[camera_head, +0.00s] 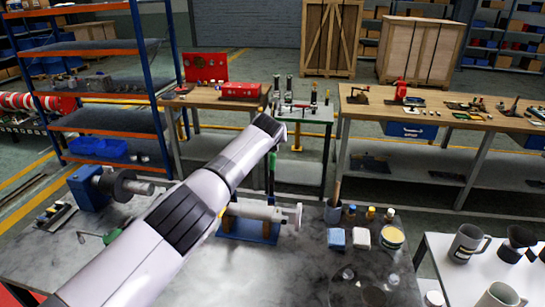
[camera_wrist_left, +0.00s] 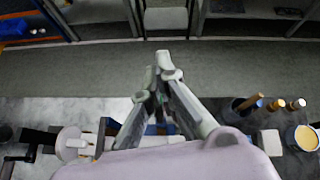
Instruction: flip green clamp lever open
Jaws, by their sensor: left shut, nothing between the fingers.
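A pale grey cylinder (camera_head: 252,211) lies on a blue cradle (camera_head: 247,230) on the marble-topped bench. A narrow green upright piece (camera_head: 271,182), possibly the clamp lever, stands at the cylinder. Another green handle (camera_head: 112,236) lies at the bench's left, partly behind my left arm. In the left wrist view my left gripper (camera_wrist_left: 161,68) is shut and empty, its fingers meeting in front of the bench edge. A small teal patch (camera_wrist_left: 171,128) shows low between the finger links; contact cannot be told. In the head view the fingers are hard to make out. My right gripper is not in view.
A blue machine (camera_head: 88,190) with a dark disc stands at the bench's left. A cup with a brush (camera_head: 333,214), small bottles, two blocks and a tin (camera_head: 391,238) stand right of the cradle. A white table (camera_head: 450,285) with mugs is at lower right.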

